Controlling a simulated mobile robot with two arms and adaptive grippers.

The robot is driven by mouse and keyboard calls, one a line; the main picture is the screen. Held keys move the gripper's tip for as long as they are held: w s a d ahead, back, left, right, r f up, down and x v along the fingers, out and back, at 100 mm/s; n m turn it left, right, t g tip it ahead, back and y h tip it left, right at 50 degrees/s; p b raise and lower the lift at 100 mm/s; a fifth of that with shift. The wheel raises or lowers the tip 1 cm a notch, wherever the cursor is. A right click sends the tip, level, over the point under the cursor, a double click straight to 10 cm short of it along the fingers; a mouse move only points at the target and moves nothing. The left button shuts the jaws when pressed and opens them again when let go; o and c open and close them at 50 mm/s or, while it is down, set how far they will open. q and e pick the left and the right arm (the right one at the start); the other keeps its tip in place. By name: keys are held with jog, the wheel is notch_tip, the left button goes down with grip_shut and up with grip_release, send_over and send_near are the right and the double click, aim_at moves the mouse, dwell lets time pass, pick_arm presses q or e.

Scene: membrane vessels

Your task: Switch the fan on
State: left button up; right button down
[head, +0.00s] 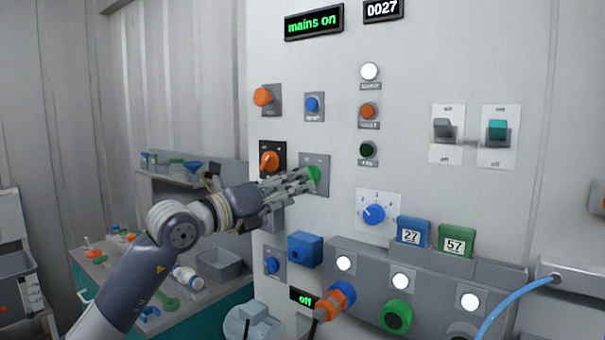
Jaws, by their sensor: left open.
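My left gripper (303,183) reaches in from the left with its jaws open, in front of the control panel. Its fingertips are at a green knob (315,175) on a grey plate (322,160) and partly cover it. I cannot tell whether they touch it. A dark green lamp (368,150) to the right looks unlit; the small label below it seems to read "fan". A rocker switch with a grey lever (445,130) and one with a teal lever (497,130) are at the right. My right gripper is not in view.
The panel has a "mains on" display (314,22), an orange knob on a black plate (269,162), a blue dial (374,214) and a small "off" display (303,298). An orange-and-blue connector (335,300) sticks out below. A cluttered bench (215,315) is at the left.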

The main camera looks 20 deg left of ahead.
pick_arm(q)
jog(key=w+a+r+n+y, duration=0.1)
jog(key=a+y, duration=0.1)
jog(key=a, duration=0.2)
jog(key=p+x, duration=0.4)
jog(key=x, duration=0.6)
jog(key=shift+w+a+r+y, duration=0.2)
jog(key=shift+w+a+y, duration=0.1)
jog(key=shift+w, duration=0.2)
jog(key=shift+c, duration=0.3)
jog(key=c, duration=0.9)
